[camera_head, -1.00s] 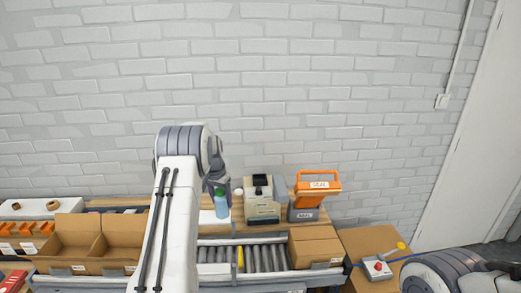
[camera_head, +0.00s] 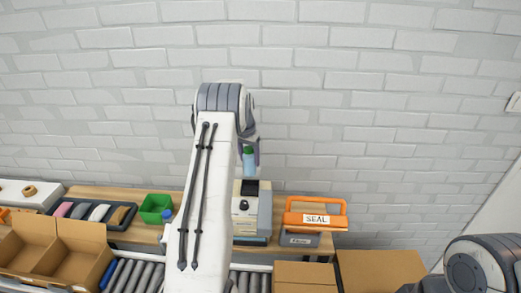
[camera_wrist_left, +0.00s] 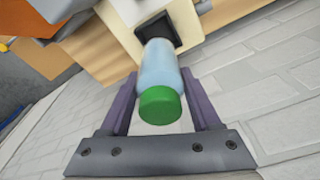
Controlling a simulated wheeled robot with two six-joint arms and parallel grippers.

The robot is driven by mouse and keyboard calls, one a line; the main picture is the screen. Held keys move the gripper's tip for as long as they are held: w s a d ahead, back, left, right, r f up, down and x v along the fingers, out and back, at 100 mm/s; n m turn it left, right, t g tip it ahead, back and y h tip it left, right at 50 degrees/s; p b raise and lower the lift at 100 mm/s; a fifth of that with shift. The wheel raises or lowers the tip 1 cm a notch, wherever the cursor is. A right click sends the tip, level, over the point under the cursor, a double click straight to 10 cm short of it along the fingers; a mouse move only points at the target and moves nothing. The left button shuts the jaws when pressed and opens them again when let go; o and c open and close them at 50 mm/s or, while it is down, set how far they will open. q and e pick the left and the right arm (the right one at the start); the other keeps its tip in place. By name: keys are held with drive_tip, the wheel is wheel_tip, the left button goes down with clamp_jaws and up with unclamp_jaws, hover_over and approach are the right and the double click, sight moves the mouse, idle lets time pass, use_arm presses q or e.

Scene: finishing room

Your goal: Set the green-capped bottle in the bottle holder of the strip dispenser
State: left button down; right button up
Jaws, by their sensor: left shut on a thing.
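The bottle with a green cap (camera_head: 249,161) has a pale blue body and is held upright above the strip dispenser (camera_head: 249,218). My left gripper (camera_head: 252,151) is shut on it, partly hidden behind my own arm. In the left wrist view the green cap (camera_wrist_left: 160,105) faces the camera between the two purple fingers. The bottle's far end lines up with the dark square bottle holder (camera_wrist_left: 155,29) on the cream dispenser. In the head view a small gap seems to show between bottle and holder (camera_head: 250,187). My right gripper is out of view.
An orange-handled sealer marked SEAL (camera_head: 315,219) stands right of the dispenser. A green bin (camera_head: 154,208) and a dark tray of rolls (camera_head: 84,213) are on the bench to the left. Open cartons (camera_head: 58,248) and a roller conveyor (camera_head: 135,274) lie in front.

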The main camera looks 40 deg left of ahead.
sight(250, 173)
use_arm(q)
drive_tip(key=shift+w+a, duration=0.1)
drive_tip(key=shift+w, duration=0.05)
drive_tip(key=shift+a+f, duration=0.1)
drive_tip(key=shift+f+b, duration=0.6)
drive_tip(key=shift+f, duration=0.05)
drive_tip(key=shift+d+f+b, duration=0.2)
drive_tip(key=shift+f+b, duration=1.3)
drive_tip(key=shift+f, duration=0.6)
drive_tip(key=shift+f+b, duration=0.5)
drive_tip(key=shift+f, duration=0.5)
unclamp_jaws()
drive_tip(key=shift+r, duration=0.15)
